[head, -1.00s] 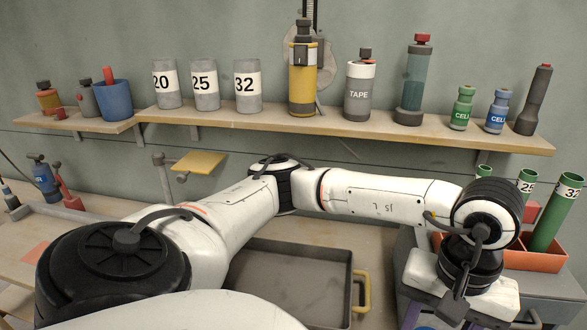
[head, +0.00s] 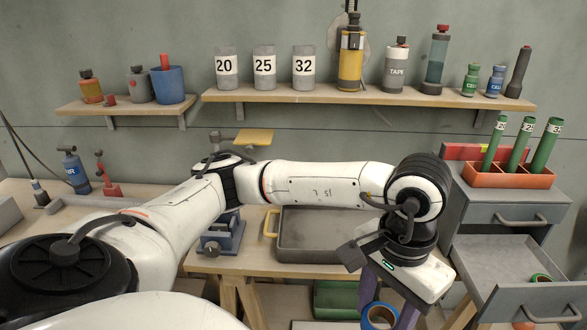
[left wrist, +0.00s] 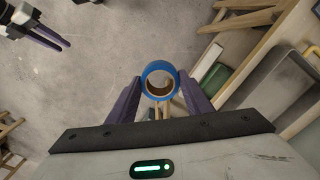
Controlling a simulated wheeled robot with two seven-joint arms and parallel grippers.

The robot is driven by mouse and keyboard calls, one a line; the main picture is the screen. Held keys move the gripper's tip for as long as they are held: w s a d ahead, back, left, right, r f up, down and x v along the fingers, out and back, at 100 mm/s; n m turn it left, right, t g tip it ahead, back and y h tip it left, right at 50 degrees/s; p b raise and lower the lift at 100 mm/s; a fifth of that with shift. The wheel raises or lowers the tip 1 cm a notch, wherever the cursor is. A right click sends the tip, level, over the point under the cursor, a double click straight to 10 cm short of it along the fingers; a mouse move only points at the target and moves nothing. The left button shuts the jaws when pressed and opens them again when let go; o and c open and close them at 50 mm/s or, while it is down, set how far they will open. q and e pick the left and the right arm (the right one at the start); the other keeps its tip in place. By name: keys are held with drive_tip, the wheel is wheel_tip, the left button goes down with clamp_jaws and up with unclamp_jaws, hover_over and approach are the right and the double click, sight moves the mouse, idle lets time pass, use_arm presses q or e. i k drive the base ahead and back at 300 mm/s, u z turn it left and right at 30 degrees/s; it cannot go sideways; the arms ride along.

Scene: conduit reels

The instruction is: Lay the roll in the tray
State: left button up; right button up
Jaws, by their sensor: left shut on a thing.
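The roll is a blue tape ring (head: 381,307) with a brown inner core. My left gripper (head: 388,300) points down and is shut on it, a purple finger on each side. The left wrist view shows the roll (left wrist: 160,66) between the fingertips. The grey tray (head: 318,268) lies on the bench, left of and behind my left gripper. Its visible floor is bare; my arm hides part of it. The tray's edge also shows at the right of the left wrist view (left wrist: 290,84). My right gripper (left wrist: 60,42) is at that view's top left; its finger gap is unclear.
A grey drawer unit (head: 507,214) stands to the right, its lower drawer (head: 510,262) open. An orange holder (head: 508,178) with green tubes is on top. A blue-grey device (head: 222,238) sits left of the tray. A shelf of bottles and cans (head: 390,97) runs behind.

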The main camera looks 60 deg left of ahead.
sight(340, 234)
drive_tip(key=u, duration=1)
drive_tip(key=i, duration=1.3)
drive_tip(key=u, duration=0.2)
